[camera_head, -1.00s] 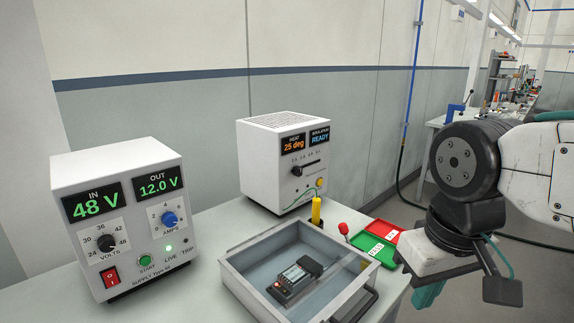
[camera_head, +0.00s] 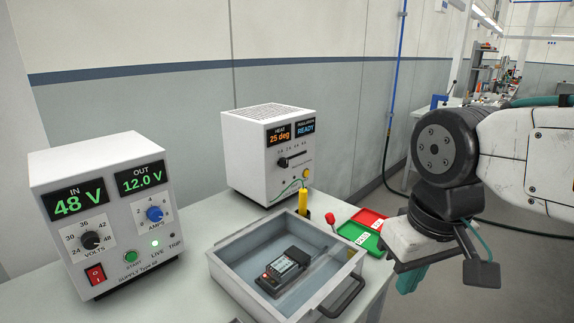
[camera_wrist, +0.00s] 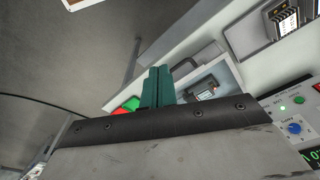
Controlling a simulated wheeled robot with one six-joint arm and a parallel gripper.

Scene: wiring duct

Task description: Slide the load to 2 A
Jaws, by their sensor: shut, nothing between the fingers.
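The load box (camera_head: 265,158) is a white unit at the back of the bench in the head view. Its displays read HEAT 25 deg and READY. A dark slider knob (camera_head: 284,163) sits near the left end of a horizontal slot below a row of small numbers, too small to read surely. My gripper (camera_head: 409,280) is at the right, well apart from the load box, its teal fingers partly hidden by the wrist. In the wrist view the teal fingers (camera_wrist: 157,88) are together and empty. The slider cannot be made out there.
A power supply (camera_head: 107,215) stands left, showing 48 V and 12.0 V. An open grey tray (camera_head: 235,284) holding a black module (camera_head: 286,272) sits in front of the load box. A yellow-handled probe (camera_head: 302,202), a red-tipped lever (camera_head: 330,218) and red and green trays (camera_head: 369,220) are nearby.

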